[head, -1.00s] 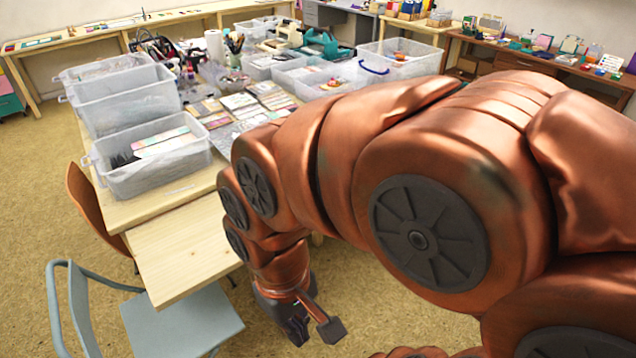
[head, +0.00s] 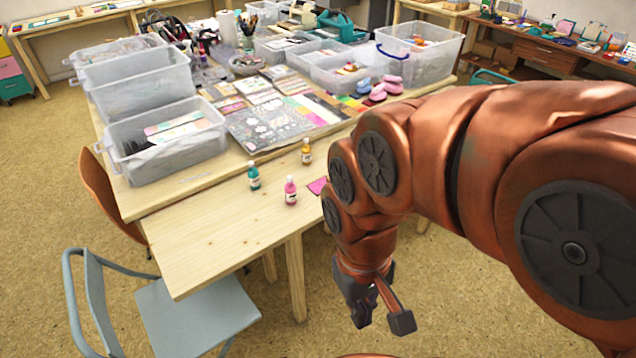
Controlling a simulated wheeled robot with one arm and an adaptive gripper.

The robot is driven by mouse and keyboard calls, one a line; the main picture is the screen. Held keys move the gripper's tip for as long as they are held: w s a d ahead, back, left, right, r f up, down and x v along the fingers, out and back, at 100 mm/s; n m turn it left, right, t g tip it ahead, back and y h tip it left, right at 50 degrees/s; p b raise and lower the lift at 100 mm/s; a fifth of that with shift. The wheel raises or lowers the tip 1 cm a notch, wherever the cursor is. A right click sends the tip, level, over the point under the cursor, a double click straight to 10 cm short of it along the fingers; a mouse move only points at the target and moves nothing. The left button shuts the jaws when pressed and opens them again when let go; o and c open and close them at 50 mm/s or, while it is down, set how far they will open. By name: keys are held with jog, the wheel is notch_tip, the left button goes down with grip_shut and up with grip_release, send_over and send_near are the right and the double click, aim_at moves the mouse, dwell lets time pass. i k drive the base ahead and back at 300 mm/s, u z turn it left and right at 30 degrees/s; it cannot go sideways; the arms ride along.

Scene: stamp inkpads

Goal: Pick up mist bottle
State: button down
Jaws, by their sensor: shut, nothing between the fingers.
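Three small bottles stand upright on the wooden table's pull-out front part: a teal one (head: 254,176), a pink one (head: 290,191) and an amber one (head: 306,152). All have pale caps. I cannot tell which of them is the mist bottle. My gripper (head: 384,318) hangs low over the floor, to the right of the table's front part and in front of it. It is shut and empty, well apart from the bottles. My arm hides part of the table to the right of the bottles.
Clear plastic bins (head: 165,140) stand on the table's left side, and more stand at the back right (head: 420,62). Paper sheets and stamps cover the middle. A grey-blue chair (head: 195,315) stands in front. The table's front left is bare.

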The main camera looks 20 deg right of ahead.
aim_at(290, 189)
jog(key=u, duration=1.95)
jog(key=i, duration=1.1)
jog(key=z, duration=2.15)
